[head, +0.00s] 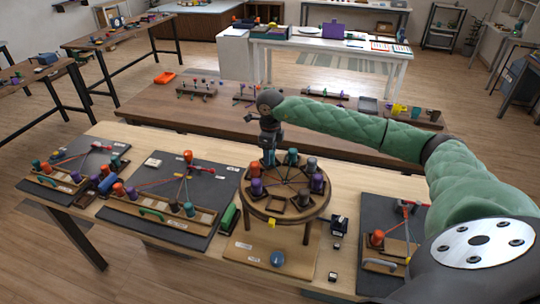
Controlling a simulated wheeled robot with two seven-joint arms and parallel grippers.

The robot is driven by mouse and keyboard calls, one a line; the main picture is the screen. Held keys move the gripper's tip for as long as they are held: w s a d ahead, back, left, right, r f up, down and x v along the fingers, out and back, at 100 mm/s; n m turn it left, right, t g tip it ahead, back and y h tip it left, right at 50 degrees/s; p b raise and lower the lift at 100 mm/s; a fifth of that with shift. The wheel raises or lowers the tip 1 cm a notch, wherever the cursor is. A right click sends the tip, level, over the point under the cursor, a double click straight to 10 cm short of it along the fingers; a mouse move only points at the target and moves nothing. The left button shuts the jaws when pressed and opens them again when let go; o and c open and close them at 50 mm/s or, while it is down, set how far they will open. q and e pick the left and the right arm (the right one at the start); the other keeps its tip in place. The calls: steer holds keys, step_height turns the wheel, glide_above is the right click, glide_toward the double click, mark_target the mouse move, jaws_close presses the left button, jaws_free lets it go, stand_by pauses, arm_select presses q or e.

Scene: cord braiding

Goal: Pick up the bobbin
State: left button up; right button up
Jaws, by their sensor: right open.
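A round wooden braiding stand (284,211) on legs stands on the near table, with several bobbins around its rim. They include an orange bobbin (253,170), a teal bobbin (292,157), and purple bobbins at the right (317,183) and left (257,187). Cords run from them toward the stand's middle. My right arm reaches in from the right, and my right gripper (269,153) points down at the stand's far left rim. It is open, over or beside a teal bobbin (268,162) there; whether they touch is too small to tell. My left gripper is out of view.
Dark boards with bobbins and cords lie left (172,177) and right (378,219) of the stand. A blue rounded object (277,259) sits on a light board in front. A lower brown table (165,112) with racks stands behind; its left part is fairly clear.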

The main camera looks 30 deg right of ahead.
steer(key=shift+c, duration=0.3)
steer(key=c, duration=1)
